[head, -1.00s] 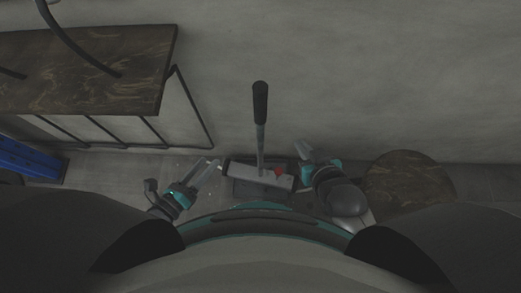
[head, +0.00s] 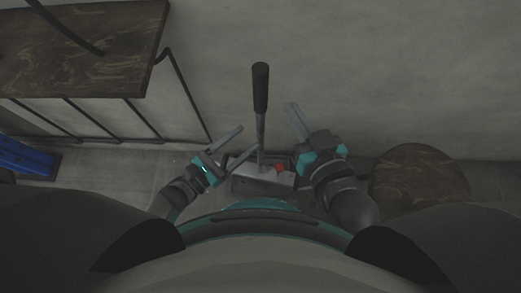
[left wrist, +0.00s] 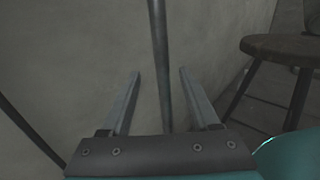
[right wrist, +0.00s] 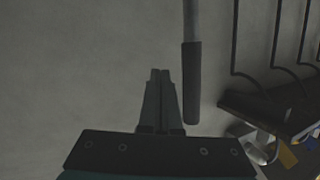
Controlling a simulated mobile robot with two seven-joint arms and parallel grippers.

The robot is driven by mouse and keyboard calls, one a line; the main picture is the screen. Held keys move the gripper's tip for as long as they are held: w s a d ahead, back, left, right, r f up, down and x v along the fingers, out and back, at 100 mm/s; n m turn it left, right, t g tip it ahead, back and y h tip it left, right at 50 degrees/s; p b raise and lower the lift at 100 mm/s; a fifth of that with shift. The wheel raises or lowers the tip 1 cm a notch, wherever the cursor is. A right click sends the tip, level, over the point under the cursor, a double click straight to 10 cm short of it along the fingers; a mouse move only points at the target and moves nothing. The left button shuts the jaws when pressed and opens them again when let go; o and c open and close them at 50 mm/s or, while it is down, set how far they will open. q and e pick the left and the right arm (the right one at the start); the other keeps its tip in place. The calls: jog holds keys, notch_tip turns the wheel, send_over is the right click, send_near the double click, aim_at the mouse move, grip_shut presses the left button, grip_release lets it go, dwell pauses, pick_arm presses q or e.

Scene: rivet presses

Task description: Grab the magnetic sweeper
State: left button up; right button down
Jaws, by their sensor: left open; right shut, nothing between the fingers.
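The magnetic sweeper (head: 262,180) stands upright in the middle of the head view, with a grey head low down, a red part and a vertical pole topped by a black grip (head: 260,88). My left gripper (head: 240,148) is open just left of the pole. In the left wrist view the pole (left wrist: 160,60) shows between or beyond the open fingers (left wrist: 158,88); I cannot tell how deep it sits. My right gripper (head: 294,106) is shut and empty, right of the pole. In the right wrist view the black grip (right wrist: 192,85) hangs just right of the closed fingertips (right wrist: 160,72), apparently apart from them.
A dark wood-topped table (head: 80,50) with thin metal legs stands at the upper left. A round wooden stool (head: 418,178) is at the right. A blue object (head: 28,160) lies at the far left. A plain wall (head: 400,70) is behind the sweeper.

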aim_at(261, 127)
pick_arm(q)
jog(key=shift+b+x, duration=0.6)
jog(key=shift+x, duration=2.45)
pick_arm(e)
jog(key=shift+s+a+r+m+t+y, duration=0.2)
jog(key=shift+s+a+r+t, duration=0.15)
jog(key=shift+t, duration=0.25)
jog(key=shift+s+a+r+m+t+y, duration=0.1)
jog(key=shift+s+a+r+t+y, duration=0.1)
jog(key=shift+r+t, duration=0.35)
pick_arm(q)
jog(key=shift+s+d+r, duration=0.1)
jog(key=shift+r, duration=0.05)
pick_arm(e)
jog(key=shift+f, duration=0.1)
pick_arm(q)
grip_shut()
pick_arm(e)
jog(key=shift+w, duration=0.1)
pick_arm(q)
jog(key=shift+r, duration=0.2)
